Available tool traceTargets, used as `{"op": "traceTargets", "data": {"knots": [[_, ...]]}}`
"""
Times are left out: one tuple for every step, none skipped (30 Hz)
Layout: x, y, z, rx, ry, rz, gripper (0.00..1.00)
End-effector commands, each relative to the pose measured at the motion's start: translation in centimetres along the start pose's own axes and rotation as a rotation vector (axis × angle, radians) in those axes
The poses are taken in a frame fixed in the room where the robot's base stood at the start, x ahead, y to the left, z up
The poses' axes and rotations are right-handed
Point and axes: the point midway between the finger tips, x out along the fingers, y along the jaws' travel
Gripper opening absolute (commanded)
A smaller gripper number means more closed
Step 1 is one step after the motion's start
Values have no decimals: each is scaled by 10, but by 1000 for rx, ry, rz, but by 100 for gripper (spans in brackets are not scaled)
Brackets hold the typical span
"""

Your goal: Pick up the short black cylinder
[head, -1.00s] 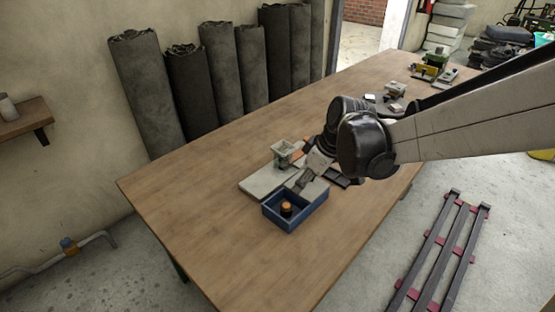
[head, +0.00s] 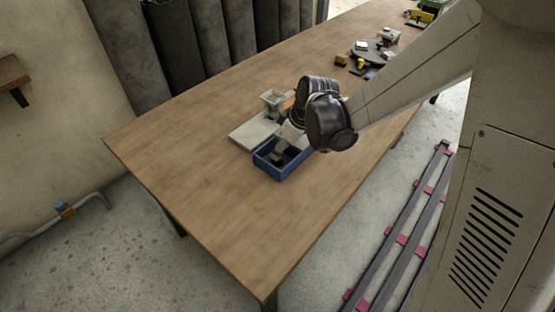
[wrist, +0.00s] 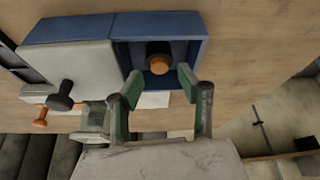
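A short black cylinder (wrist: 158,48) with an orange top stands in one compartment of the blue tray (wrist: 203,27) in the wrist view. In the head view the blue tray (head: 270,173) sits on the table below my arm, and my gripper hides the orange top. My gripper (wrist: 160,74) is open, its two green-and-grey fingers apart. In the wrist view the fingertips lie to either side of the orange top with nothing held between them. I cannot tell how far above the cylinder they are.
A pale flat slab (head: 250,133) lies beside the tray, with a grey square holder (head: 272,99) behind it. A black knob-like piece (wrist: 62,98) and an orange piece (wrist: 40,118) show near the slab. The wooden table (head: 200,190) is clear to the front left.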

Motion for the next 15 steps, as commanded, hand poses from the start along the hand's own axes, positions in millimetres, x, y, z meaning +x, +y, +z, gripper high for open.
{"op": "traceTargets", "data": {"knots": [[9, 0, 1, -1, 0, 0, 36], [13, 0, 1, -1, 0, 0, 36], [18, 0, 1, -1, 0, 0, 36], [21, 0, 1, -1, 0, 0, 36], [24, 0, 1, -1, 0, 0, 36], [27, 0, 1, -1, 0, 0, 36], [28, 0, 1, -1, 0, 0, 36], [30, 0, 1, -1, 0, 0, 36], [31, 0, 1, -1, 0, 0, 36], [31, 0, 1, -1, 0, 0, 36], [31, 0, 1, -1, 0, 0, 36], [31, 0, 1, -1, 0, 0, 36], [31, 0, 1, -1, 0, 0, 36], [31, 0, 1, -1, 0, 0, 36], [31, 0, 1, -1, 0, 0, 36]]}}
